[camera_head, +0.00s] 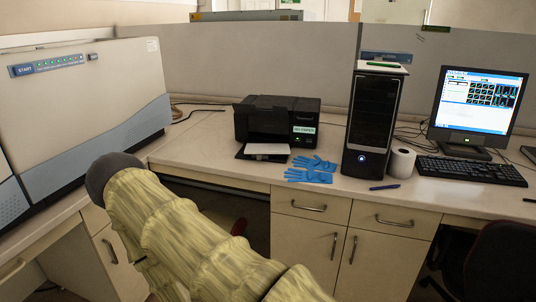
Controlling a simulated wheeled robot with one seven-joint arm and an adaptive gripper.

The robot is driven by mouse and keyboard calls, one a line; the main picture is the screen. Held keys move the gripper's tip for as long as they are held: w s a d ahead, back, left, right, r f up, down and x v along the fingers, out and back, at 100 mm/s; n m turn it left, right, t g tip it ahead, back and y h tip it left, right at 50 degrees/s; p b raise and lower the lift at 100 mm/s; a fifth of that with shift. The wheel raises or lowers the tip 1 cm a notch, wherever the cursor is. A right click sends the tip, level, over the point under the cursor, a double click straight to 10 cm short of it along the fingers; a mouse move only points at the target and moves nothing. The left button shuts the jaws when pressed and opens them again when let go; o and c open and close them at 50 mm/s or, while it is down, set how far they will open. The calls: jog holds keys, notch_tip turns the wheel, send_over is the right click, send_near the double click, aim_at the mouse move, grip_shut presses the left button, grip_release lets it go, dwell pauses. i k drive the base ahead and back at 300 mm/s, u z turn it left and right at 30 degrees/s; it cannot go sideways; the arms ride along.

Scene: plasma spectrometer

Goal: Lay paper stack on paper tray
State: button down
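A black printer (278,118) stands on the desk. Its dark paper tray (243,156) sticks out at the front. A flat white piece or thin stack of paper (267,149) lies on that tray; I cannot tell how many sheets it holds. My arm, in a yellowish sleeve, reaches from the bottom edge up to the left and ends in a dark grey rounded part in front of the desk. My gripper does not show, so whether it holds anything cannot be seen.
Blue gloves (313,170) lie right of the tray. A black computer tower (371,119), white paper roll (401,162), blue pen (384,187), keyboard (470,171) and monitor (478,105) stand further right. A large spectrometer (85,95) fills the left. A dark chair (503,262) is at lower right.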

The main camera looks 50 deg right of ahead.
aim_at(250, 149)
jog(key=i, duration=1.05)
jog(key=z, duration=1.5)
